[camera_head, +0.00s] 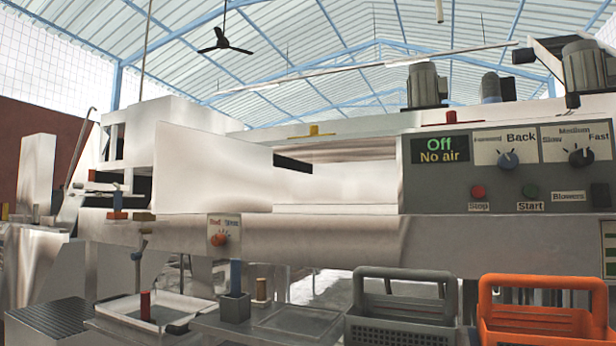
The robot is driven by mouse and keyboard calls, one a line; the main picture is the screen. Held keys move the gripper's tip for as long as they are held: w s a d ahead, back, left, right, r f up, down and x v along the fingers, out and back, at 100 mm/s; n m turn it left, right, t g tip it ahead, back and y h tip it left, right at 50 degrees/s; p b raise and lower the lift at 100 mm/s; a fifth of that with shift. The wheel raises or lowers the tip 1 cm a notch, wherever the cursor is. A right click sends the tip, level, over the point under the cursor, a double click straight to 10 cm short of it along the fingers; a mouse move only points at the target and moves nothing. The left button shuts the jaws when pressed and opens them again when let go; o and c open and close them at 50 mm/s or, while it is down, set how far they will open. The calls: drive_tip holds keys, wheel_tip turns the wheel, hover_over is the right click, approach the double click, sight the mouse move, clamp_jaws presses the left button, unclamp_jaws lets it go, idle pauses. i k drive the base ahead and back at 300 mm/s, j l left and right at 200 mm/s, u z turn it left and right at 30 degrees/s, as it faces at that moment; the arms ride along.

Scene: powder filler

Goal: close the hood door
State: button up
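The machine's hood (345,128) runs across the middle of the view, left of the control panel. A dark-edged opening (350,180) shows in its front, with a pale interior. A large plain white panel (213,168) stands at the left of this opening and seems to stick out toward me. It looks like the hood door standing open, but its hinge and handle cannot be made out. A dark gap (293,164) shows beside its right edge. I cannot make out my gripper in this view.
The control panel (440,190) reads "Off" and "No air". Grey (402,310) and orange (545,310) baskets stand in front at the lower right. A white tray (150,318) and a clear-lidded tray (295,328) sit at the lower left. Motors (427,85) stand on top.

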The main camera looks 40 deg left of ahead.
sight(195, 171)
drive_tip(key=j+u, duration=0.1)
drive_tip(key=j, duration=0.4)
drive_tip(key=j+u, duration=0.1)
drive_tip(key=j, duration=0.4)
drive_tip(key=i+j+u, duration=0.15)
drive_tip(key=j, duration=0.35)
drive_tip(key=j+u, duration=0.1)
drive_tip(key=j, duration=0.4)
drive_tip(key=i+j+u, duration=0.1)
drive_tip(key=j, duration=0.35)
drive_tip(key=i, duration=0.05)
